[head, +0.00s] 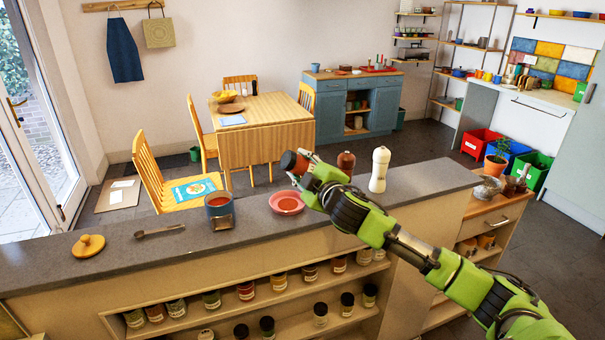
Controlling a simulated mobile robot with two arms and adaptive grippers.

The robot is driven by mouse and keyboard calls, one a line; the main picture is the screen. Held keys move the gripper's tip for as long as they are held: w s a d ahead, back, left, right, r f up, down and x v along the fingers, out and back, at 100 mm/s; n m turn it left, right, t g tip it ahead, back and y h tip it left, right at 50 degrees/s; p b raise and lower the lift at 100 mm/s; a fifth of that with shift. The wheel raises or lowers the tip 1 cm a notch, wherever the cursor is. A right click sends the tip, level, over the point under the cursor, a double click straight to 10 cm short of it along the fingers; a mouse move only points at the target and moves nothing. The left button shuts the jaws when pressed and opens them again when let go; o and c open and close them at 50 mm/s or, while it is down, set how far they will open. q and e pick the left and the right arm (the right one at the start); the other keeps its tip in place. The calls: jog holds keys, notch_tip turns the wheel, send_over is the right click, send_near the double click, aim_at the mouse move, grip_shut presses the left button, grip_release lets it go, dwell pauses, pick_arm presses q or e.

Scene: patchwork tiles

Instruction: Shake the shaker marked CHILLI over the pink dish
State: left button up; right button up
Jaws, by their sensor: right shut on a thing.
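The pink dish (287,208) sits on the dark counter (120,248) near the middle, with reddish content inside. My right gripper (306,171) is above the dish and slightly to its right, shut on a red-brown and dark shaker (291,161). A brown shaker (346,161) and a white shaker or mill (379,169) stand upright behind my right arm. My left gripper is out of view.
Jars fill the shelves below. Bare counter lies between these things.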

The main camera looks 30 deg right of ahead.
jog(key=shift+d, duration=0.25)
jog(key=shift+r+m, duration=0.1)
jog(key=shift+m, duration=0.2)
jog(key=shift+a+m, duration=0.1)
jog(key=shift+m, duration=0.4)
jog(key=shift+r+m, duration=0.4)
jog(key=shift+m, duration=0.7)
jog(key=m, duration=0.2)
jog(key=r+m, duration=0.1)
jog(key=m, duration=0.1)
jog(key=shift+r+t+y, duration=0.15)
jog(key=shift+t+y, duration=0.15)
jog(key=m, duration=0.1)
jog(key=r+m+p, duration=0.1)
jog(key=m, duration=0.1)
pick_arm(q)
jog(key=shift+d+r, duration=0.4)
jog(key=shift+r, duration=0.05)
pick_arm(e)
jog(key=shift+f, duration=0.1)
